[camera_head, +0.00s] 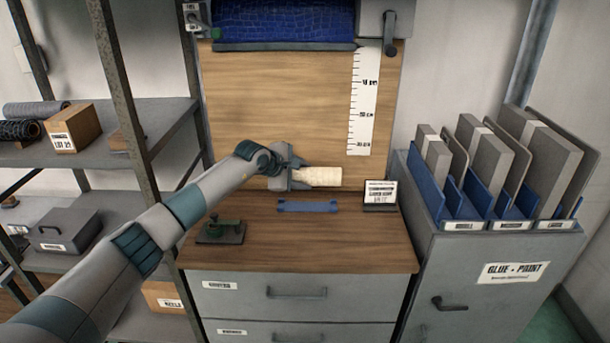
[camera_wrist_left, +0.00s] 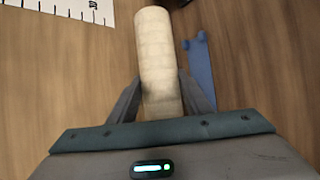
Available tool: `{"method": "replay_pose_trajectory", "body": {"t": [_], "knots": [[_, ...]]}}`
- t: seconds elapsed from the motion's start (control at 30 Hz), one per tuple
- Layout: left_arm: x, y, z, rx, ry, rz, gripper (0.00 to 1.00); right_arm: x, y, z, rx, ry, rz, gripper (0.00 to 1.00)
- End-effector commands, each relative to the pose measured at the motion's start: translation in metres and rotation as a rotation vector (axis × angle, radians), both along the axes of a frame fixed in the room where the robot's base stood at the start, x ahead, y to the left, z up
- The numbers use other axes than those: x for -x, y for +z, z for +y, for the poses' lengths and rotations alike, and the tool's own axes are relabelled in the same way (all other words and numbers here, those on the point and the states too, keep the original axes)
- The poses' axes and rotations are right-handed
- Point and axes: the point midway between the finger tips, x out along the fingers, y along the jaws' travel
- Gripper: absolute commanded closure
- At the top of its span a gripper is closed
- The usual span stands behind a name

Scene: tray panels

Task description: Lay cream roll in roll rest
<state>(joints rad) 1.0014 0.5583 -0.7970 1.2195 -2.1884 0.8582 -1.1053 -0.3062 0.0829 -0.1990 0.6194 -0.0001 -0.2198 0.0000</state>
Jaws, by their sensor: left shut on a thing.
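The cream roll (camera_head: 322,176) is a pale cylinder lying roughly level in the head view. My left gripper (camera_head: 292,177) is shut on its left end and holds it above the wooden cabinet top. In the left wrist view, the cream roll (camera_wrist_left: 158,60) runs away from between the two fingers of my left gripper (camera_wrist_left: 162,100). The roll rest (camera_head: 307,206) is a low blue strip on the cabinet top, below the roll. It also shows in the left wrist view (camera_wrist_left: 201,72), right of the roll and apart from it. My right gripper is not in view.
A small green device on a dark base (camera_head: 221,231) stands at the left of the cabinet top. A small sign (camera_head: 381,195) stands right of the rest. A wooden back panel (camera_head: 290,100) with a white ruler (camera_head: 364,100) rises behind. The front of the top is clear.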

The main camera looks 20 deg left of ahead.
Motion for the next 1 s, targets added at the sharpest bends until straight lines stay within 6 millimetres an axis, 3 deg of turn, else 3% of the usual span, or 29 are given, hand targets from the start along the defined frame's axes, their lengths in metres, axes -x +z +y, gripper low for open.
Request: {"method": "replay_pose_trajectory", "body": {"t": [0.13,0.37,1.0], "knots": [[-0.001,0.001,-0.001,0.002,0.000,-0.003,0.91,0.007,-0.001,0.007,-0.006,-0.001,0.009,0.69],[-0.001,-0.007,-0.001,0.002,0.000,-0.003,0.91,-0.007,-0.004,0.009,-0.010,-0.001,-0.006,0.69],[-0.001,-0.051,0.000,0.002,0.000,-0.004,0.91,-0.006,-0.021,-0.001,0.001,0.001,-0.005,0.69]]}}
